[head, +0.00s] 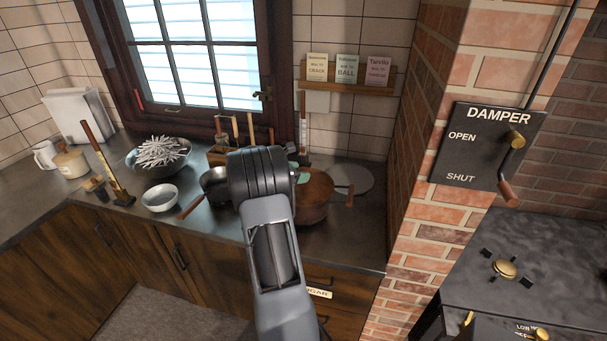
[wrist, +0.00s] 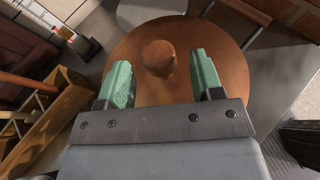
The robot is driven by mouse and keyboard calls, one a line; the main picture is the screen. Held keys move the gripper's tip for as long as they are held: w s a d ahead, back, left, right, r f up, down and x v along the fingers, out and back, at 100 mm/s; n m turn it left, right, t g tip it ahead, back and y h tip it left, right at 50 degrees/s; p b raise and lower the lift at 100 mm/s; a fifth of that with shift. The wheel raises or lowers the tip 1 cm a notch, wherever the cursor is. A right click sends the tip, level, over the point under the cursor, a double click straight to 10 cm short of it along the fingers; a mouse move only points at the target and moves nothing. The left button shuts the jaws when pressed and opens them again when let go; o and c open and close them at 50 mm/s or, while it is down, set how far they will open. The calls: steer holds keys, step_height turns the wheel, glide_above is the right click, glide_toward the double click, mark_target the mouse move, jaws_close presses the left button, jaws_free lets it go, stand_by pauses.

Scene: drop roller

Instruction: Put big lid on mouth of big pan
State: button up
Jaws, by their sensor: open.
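The big pan (head: 312,212) is copper-brown and stands on the counter, partly hidden behind my arm in the head view. A copper-brown round lid (wrist: 215,45) with a knob (wrist: 158,58) fills the middle of the wrist view. It appears to lie over the pan's mouth, but I cannot tell whether it is fully seated. My gripper (wrist: 158,80) has green fingers, open, one on each side of the knob with gaps visible. A green fingertip also shows at the pan in the head view (head: 302,177).
A smaller dark pan (head: 214,182) stands left of my arm. A grey disc (head: 352,178) lies behind the big pan. A brick wall (head: 415,190) rises to the right. A wooden rack (wrist: 50,120) is left in the wrist view. Bowls (head: 160,198) stand further left.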

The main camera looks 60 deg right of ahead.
steer(key=w+a+r+m+t+y+b, duration=0.1)
steer(key=a+r+m+t+y, duration=0.15)
steer(key=a, duration=1.15)
steer(key=a+r+m+t+y, duration=0.2)
steer(key=a+r+m+y, duration=0.15)
steer(key=a, duration=0.95)
steer(key=s+a+m+t+y, duration=0.2)
steer(key=s+a+m+y, duration=0.1)
steer(key=a, duration=0.7)
steer(key=s+a+m+t+y, duration=0.3)
steer(key=s+a+m, duration=0.1)
steer(key=a, duration=0.7)
steer(key=shift+s+f+y, duration=0.2)
steer(key=shift+f+y, duration=0.1)
